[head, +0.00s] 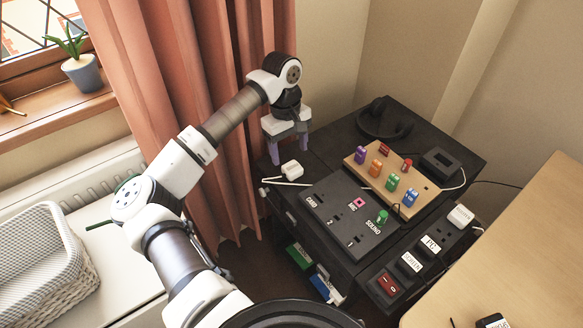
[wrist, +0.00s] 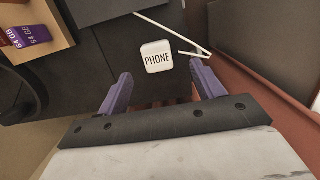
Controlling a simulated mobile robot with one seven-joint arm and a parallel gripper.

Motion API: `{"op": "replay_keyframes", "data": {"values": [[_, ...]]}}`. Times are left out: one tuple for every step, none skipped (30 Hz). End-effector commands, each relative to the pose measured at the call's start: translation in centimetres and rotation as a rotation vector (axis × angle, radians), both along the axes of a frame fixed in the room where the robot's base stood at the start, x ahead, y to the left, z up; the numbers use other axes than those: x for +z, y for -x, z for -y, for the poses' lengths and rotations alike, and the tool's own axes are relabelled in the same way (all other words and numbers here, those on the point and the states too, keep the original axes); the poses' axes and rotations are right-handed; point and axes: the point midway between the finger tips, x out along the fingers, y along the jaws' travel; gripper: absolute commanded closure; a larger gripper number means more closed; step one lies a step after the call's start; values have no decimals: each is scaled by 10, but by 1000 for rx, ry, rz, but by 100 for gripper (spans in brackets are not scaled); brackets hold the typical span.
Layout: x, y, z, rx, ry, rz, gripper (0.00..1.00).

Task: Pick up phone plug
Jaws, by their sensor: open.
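The phone plug is a white block (head: 292,168) with a white cable, lying on the left part of the dark cabinet top. In the wrist view the plug (wrist: 157,56) shows the word PHONE on its upper face, and its cable runs to the right. My gripper (head: 288,146) is above the cabinet's left back edge, behind the plug. Its purple fingers (wrist: 160,88) are open and apart, with nothing between them. In the wrist view the plug lies just beyond the fingertips, roughly centred between them.
A wooden board (head: 372,182) with coloured USB sticks stands right of the plug. A black panel (head: 335,222) with labelled slots lies in front. Black headphones (head: 384,120) are at the back. A power strip (head: 412,262) is at the right front. An orange curtain (head: 225,90) hangs close behind my arm.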

Motion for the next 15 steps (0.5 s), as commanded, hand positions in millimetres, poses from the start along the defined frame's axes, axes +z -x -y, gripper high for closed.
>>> {"op": "replay_keyframes", "data": {"values": [[-7,1,1,1,2,-2,33],[-11,1,1,2,3,-1,33],[-15,2,1,1,3,-1,33],[-18,2,2,1,3,0,33],[-20,2,2,1,3,1,33],[-22,2,2,1,2,2,33],[-23,2,2,1,2,2,33],[-24,2,2,1,3,1,33],[-27,2,3,1,4,-1,33],[-30,2,4,1,5,-2,33],[-33,2,4,1,4,-1,33],[-38,3,5,0,6,-3,33],[-42,3,6,0,5,-2,33],[-46,3,7,0,5,-2,33],[-52,3,7,1,5,-2,33]]}}
